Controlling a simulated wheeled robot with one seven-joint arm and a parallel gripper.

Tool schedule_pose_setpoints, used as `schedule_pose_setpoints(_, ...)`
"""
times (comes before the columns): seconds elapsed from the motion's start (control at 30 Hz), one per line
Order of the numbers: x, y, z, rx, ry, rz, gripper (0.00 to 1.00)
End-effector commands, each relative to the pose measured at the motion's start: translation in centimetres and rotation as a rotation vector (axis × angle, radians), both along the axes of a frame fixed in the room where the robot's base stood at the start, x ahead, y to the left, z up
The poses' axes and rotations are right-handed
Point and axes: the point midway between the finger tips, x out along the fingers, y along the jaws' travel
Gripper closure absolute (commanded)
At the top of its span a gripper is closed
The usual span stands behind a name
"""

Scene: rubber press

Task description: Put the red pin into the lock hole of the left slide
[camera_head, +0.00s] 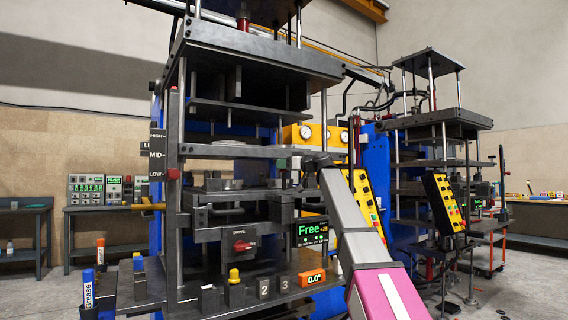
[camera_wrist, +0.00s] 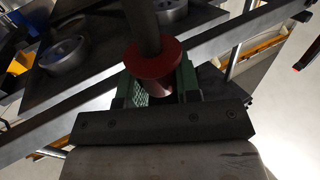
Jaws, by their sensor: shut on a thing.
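In the wrist view, my gripper (camera_wrist: 158,84) has green-padded fingers closed on the red pin (camera_wrist: 152,62). The pin has a wide red collar, with a dark shaft running away from the fingers. In the head view, my arm reaches up to the press's right side, and its dark wrist (camera_head: 319,161) is beside the middle plates. The held pin cannot be made out there. On the press's left post, a plate marked HIGH, MID and LOW (camera_head: 157,154) has a red knob (camera_head: 174,174) near LOW. The lock hole of the left slide cannot be made out.
Ring-shaped metal parts (camera_wrist: 66,52) lie on a dark plate beside the pin in the wrist view. The press (camera_head: 250,62) has close posts and plates around my wrist. A green "Free" display (camera_head: 311,231) and a yellow button panel (camera_head: 366,200) are near my arm.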

Motion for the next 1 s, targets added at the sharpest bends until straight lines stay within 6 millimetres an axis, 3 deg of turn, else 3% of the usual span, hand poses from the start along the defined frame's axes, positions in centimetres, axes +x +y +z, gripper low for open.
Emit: schedule_pose_setpoints(1.0, 0.0, 0.0, -4.3, 0.0, -0.001, -0.001, 0.96)
